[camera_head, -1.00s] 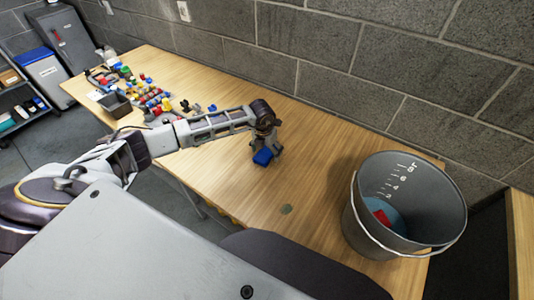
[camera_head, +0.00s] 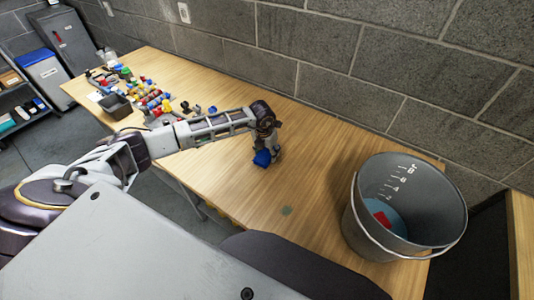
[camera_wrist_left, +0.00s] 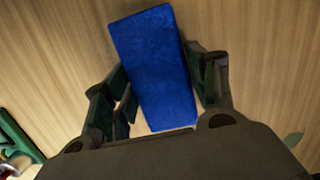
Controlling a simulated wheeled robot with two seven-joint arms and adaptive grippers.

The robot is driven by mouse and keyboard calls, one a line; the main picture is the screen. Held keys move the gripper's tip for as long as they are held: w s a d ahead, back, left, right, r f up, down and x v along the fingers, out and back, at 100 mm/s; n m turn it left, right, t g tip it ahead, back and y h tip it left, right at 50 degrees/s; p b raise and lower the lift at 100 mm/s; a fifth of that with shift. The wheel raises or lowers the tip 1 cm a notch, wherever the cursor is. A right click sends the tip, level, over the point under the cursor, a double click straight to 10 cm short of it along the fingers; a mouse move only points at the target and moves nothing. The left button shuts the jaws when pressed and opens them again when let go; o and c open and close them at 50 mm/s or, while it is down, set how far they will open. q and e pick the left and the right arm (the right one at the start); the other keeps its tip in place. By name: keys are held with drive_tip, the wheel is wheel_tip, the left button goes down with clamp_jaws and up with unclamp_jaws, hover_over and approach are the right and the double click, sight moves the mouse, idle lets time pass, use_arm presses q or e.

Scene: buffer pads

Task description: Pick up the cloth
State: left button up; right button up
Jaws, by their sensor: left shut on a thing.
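The cloth (camera_head: 262,158) is a blue, thick, pad-like piece on the wooden table in the head view. It also shows in the left wrist view as a blue rectangle (camera_wrist_left: 155,65). My left gripper (camera_head: 267,146) is over the cloth, its fingers pointing down. In the left wrist view the two fingers (camera_wrist_left: 165,90) are on either side of the cloth and shut on its sides. Whether the cloth is lifted off the table I cannot tell. My right gripper is not in view.
A grey bucket (camera_head: 360,222) with a red thing inside stands at the table's right end. Several small coloured parts and a dark bin (camera_head: 116,106) lie at the far left of the table (camera_head: 320,150). A block wall runs behind it.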

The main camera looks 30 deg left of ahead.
sight(267, 153)
use_arm(q)
wheel_tip(267, 153, up, 10)
drive_tip(key=b, duration=0.1)
idle(0.5)
idle(0.4)
drive_tip(key=o, duration=0.3)
drive_tip(key=shift+c, duration=1)
drive_tip(key=shift+f, duration=0.15)
